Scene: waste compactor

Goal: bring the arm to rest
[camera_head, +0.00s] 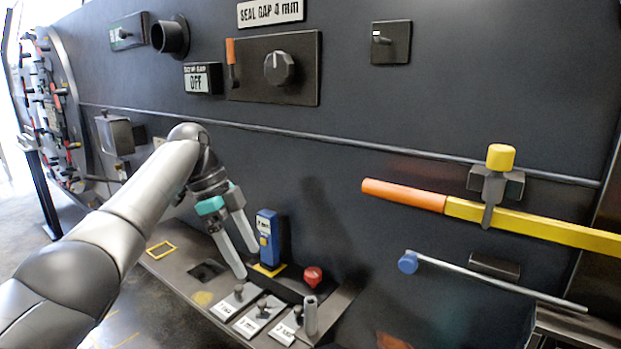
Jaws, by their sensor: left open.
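My left arm (128,217) comes in from the lower left and reaches toward the dark panel of the compactor. My left gripper (246,265) hangs at its end with the fingers pointing down and slightly right. Its two pale fingers are apart, and I see nothing between them. The fingertips are just left of a blue device (268,238) and appear above the grey ledge with switches. Whether they touch anything cannot be told from this view. My right gripper is not in view.
The ledge (175,268) carries small switches (264,311) and a red knob (312,277). A yellow bar with an orange grip (403,195) and a blue-ended rod (480,277) extend at right. A dial (279,68) is above. Open floor shows at lower left.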

